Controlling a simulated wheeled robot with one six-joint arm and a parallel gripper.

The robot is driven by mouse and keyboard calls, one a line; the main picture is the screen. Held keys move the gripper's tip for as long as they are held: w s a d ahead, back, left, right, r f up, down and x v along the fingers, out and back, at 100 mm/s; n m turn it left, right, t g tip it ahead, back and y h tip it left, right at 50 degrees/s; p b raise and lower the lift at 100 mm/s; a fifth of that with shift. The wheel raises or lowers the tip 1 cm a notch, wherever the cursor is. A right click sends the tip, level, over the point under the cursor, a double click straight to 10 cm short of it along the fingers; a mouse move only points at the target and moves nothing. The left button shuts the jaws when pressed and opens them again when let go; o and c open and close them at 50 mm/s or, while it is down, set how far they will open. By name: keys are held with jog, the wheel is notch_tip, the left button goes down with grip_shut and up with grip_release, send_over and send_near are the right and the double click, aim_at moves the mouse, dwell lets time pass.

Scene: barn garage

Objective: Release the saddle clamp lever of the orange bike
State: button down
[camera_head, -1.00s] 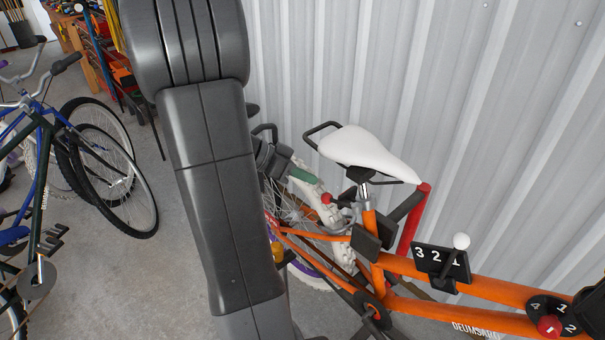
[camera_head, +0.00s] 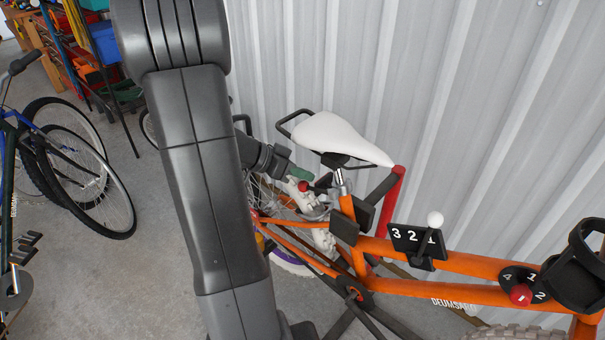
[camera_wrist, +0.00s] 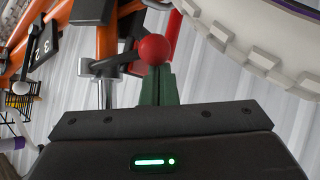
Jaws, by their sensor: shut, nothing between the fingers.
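The orange bike (camera_head: 460,262) stands by the metal wall with its white saddle (camera_head: 340,138) above a silver seat post (camera_head: 340,181). The saddle clamp lever is a short dark arm (camera_wrist: 122,58) ending in a red ball knob (camera_wrist: 155,49). The knob also shows in the head view (camera_head: 303,186), left of the seat post. My gripper (camera_wrist: 158,78) has green fingers, shut and empty. In the wrist view their tips are right at the knob and overlap its lower edge; I cannot tell whether they touch. In the head view the fingers (camera_head: 299,173) appear just above the knob.
A shifter plate with a white-knobbed lever (camera_head: 435,219) and a numbered dial with a red knob (camera_head: 520,294) sit on the frame. The rear wheel is close to my gripper.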

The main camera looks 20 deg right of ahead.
jog(key=shift+s+a+f+n+t+b, duration=0.1)
jog(key=shift+s+a+n+t+b, duration=0.25)
jog(key=shift+b, duration=0.5)
jog(key=n+b, duration=0.1)
jog(key=a+n+t+b, duration=0.1)
jog(key=b, duration=0.1)
jog(key=shift+s+a+f+t+y, duration=0.1)
jog(key=shift+s+f+t+y, duration=0.05)
jog(key=shift+s+t+y, duration=0.2)
jog(key=n+b, duration=0.1)
jog(key=s+a+n+t+y+b, duration=0.1)
jog(key=shift+s+a+n+t+b, duration=0.25)
jog(key=shift+t+b, duration=0.05)
jog(key=shift+b, duration=0.1)
jog(key=n+t+y+p, duration=0.2)
jog(key=n+t+y, duration=0.1)
jog(key=n+y, duration=0.3)
send_near(301, 188)
jog(key=shift+s+a+f+h, duration=0.6)
jog(key=shift+s+f, duration=1)
jog(key=shift+f, duration=0.3)
jog(key=shift+s+d+r+n+b, duration=0.15)
jog(key=shift+s+r, duration=0.05)
jog(key=shift+s, duration=0.3)
jog(key=shift+s+d+r+n+b, duration=0.15)
jog(key=shift+s+r, duration=0.05)
jog(key=shift+s, duration=0.35)
